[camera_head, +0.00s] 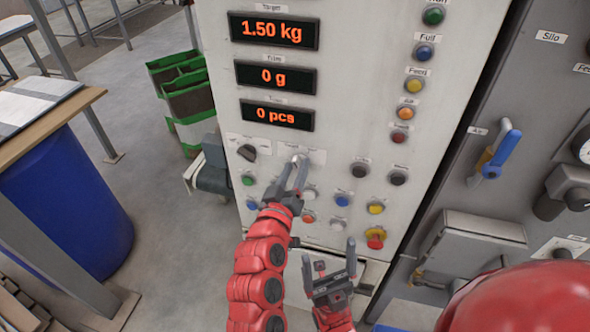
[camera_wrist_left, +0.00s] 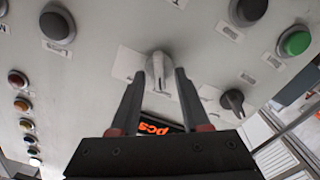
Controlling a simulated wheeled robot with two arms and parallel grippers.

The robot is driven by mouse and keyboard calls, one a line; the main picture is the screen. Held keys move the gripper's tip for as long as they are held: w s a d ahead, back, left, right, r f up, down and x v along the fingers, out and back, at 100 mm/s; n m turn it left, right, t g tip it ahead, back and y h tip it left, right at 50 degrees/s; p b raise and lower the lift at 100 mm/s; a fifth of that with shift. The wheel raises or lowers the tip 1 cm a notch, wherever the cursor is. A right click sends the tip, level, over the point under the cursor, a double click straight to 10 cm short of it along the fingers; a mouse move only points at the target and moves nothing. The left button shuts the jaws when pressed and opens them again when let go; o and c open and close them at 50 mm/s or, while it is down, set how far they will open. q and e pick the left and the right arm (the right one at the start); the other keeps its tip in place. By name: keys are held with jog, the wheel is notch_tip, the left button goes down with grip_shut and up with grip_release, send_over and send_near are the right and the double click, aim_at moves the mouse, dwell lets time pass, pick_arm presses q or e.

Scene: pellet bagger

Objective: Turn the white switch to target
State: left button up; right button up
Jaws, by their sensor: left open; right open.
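The white switch (camera_wrist_left: 160,66) is a light grey-white rotary knob on the white control panel (camera_head: 345,100). In the left wrist view it sits between the tips of my left gripper's two fingers. My left gripper (camera_head: 298,172) is open, with its fingertips at the knob; I cannot tell whether they touch it. In the head view the white switch (camera_head: 299,158) is mostly hidden behind those fingertips. My right gripper (camera_head: 332,275) is open and empty, lower down in front of the panel's bottom part.
A black rotary switch (camera_head: 247,152) sits left of the white one. Displays reading 1.50 kg (camera_head: 273,31), 0 g and 0 pcs are above. A blue-handled valve (camera_head: 503,150) is on the grey cabinet at right.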

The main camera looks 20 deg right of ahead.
pick_arm(q)
jog(key=shift+s+a+f, duration=0.1)
jog(key=shift+s+a, duration=0.15)
jog(key=shift+s, duration=0.2)
jog(key=p+v, duration=1)
jog(key=v, duration=0.6)
jog(key=shift+a+p, duration=0.15)
jog(key=shift+p, duration=0.2)
jog(key=shift+s, duration=0.1)
